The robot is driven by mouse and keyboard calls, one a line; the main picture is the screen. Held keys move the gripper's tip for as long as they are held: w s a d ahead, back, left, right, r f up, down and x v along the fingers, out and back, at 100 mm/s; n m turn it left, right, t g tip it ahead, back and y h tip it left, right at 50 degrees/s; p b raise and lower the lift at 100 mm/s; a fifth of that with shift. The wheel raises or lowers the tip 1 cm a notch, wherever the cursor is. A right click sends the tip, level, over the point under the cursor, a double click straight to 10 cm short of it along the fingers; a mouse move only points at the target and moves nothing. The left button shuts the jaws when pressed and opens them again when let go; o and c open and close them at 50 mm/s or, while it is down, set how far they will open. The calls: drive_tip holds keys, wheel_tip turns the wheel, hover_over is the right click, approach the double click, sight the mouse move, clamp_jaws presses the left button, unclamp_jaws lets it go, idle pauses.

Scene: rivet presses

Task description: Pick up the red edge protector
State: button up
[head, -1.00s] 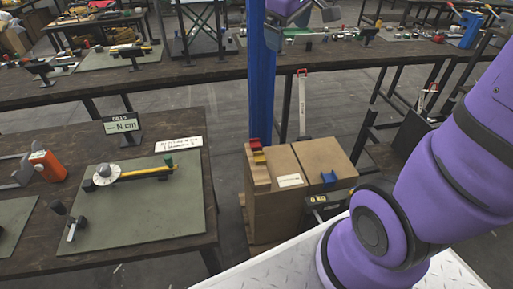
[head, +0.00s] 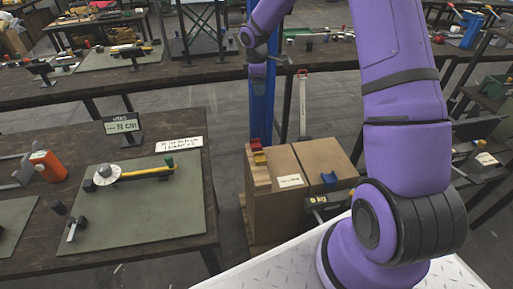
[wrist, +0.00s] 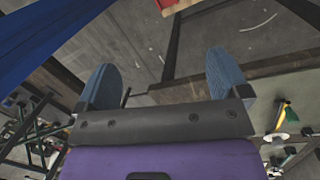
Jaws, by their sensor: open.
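The red edge protector (head: 254,145) sits at the far left corner of the top of a cardboard box (head: 289,207) in the head view. A yellow protector (head: 259,158) is just in front of it, and a blue one (head: 329,178) lies on the right part of the box top. My gripper (wrist: 164,78) is open and empty in the wrist view, its two blue-grey fingers wide apart. It is high above and behind the box, apart from the red protector. A small red patch shows at the top edge of the wrist view, too cut off to identify.
A blue post (head: 262,105) stands just behind the box. A workbench (head: 190,222) with a green mat is to the left, and a long table (head: 170,77) runs across the back. A red-topped upright handle (head: 302,103) rises behind the box.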

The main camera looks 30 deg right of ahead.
drive_tip(key=w+d+f+n, duration=0.1)
drive_tip(key=w+f+n, duration=0.15)
drive_tip(key=f, duration=0.85)
drive_tip(key=g+y, duration=0.1)
drive_tip(key=y, duration=0.1)
hover_over(258, 142)
drive_tip(key=s, duration=0.2)
wheel_tip(258, 142, down, 13)
drive_tip(key=shift+n, duration=0.45)
drive_tip(key=f, duration=0.5)
drive_tip(key=shift+s+a+f, duration=0.15)
drive_tip(key=shift+a, duration=0.15)
drive_tip(key=shift+a+f, duration=0.15)
drive_tip(key=shift+f, duration=1.15)
drive_tip(key=shift+a+f, duration=0.1)
drive_tip(key=shift+f, duration=1.2)
drive_tip(key=c, duration=1)
